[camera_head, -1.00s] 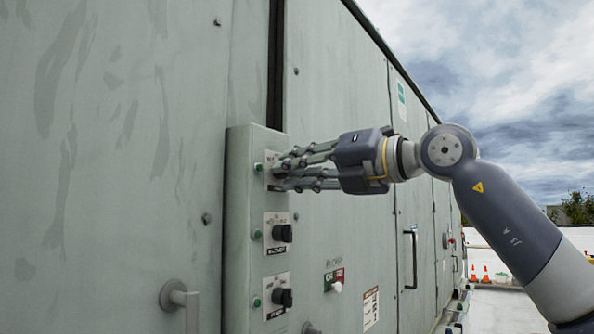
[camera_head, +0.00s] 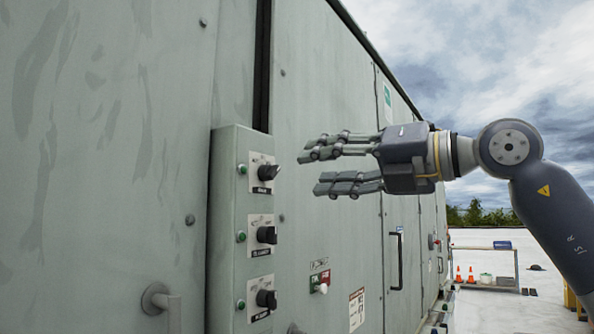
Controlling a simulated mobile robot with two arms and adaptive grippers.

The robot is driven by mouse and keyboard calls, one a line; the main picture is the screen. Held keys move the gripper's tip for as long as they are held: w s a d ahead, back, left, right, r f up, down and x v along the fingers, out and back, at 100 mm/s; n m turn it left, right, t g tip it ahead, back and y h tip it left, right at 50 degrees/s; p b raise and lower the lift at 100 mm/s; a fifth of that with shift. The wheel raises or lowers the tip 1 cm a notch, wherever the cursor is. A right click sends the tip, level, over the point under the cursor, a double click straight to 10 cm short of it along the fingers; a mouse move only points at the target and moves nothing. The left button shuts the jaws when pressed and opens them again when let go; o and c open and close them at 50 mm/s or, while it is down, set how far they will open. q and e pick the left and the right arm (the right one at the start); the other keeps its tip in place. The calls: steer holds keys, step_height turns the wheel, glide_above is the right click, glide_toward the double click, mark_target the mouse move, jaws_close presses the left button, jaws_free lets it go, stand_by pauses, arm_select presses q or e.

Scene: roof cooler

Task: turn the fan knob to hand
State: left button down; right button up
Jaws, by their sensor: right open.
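A grey-green control box (camera_head: 224,230) on the cooler wall carries three black knobs in a column. The top knob (camera_head: 268,172) sits on a pale plate, its grip tilted up to the right. The middle knob (camera_head: 266,235) and bottom knob (camera_head: 266,299) point roughly level toward the right. The plate lettering is too small to read, so I cannot tell which knob is marked fan. My right gripper (camera_head: 315,172) is open and empty, to the right of the top knob and apart from it. My left gripper is not in view.
Green lamps (camera_head: 241,169) sit left of the knobs. A red-and-green switch plate (camera_head: 319,281) and a black door handle (camera_head: 397,261) are on the wall to the right. Orange cones (camera_head: 458,274) stand far off on the roof.

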steer(key=shift+v, duration=1.8)
